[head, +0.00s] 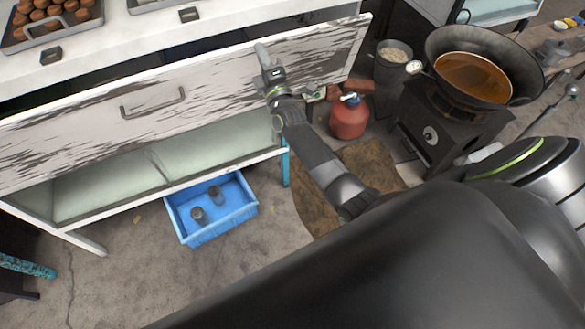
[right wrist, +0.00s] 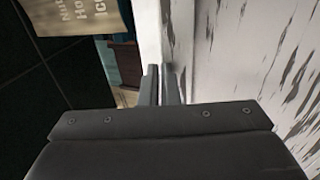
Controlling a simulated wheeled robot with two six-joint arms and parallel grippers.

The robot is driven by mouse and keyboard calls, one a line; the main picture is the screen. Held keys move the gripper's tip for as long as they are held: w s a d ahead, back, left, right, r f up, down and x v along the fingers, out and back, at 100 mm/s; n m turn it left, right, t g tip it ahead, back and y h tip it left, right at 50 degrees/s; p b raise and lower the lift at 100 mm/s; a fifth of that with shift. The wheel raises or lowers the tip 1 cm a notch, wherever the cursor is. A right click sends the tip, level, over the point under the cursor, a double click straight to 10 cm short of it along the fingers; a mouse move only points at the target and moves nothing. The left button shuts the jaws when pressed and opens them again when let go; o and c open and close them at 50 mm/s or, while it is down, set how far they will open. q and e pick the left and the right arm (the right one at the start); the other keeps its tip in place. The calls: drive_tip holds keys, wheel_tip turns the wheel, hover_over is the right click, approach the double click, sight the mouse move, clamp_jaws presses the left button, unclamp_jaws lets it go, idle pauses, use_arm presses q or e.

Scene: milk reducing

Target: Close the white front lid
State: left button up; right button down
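The white front lid (head: 205,88) is a long panel with peeling paint and a dark metal handle (head: 153,104). It tilts out from the white cabinet, with a dark gap behind its top edge. My right gripper (head: 263,55) is at the lid's upper edge, right of the handle. Its fingers are close together and look shut, with nothing clearly between them. In the right wrist view, the fingers (right wrist: 164,85) stand beside the white lid (right wrist: 245,55). Whether they touch it is hard to tell. My left gripper is out of view.
A blue crate (head: 236,211) sits on the floor below the cabinet. To the right are a red canister (head: 349,121), a grey bucket (head: 388,73) and a wok of brown liquid (head: 473,78) on a dark stove. Trays (head: 75,27) stand on the cabinet top.

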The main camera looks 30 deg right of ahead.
drive_tip(key=shift+p+x, duration=0.4)
drive_tip(key=shift+x, duration=1.45)
drive_tip(key=shift+f, duration=0.1)
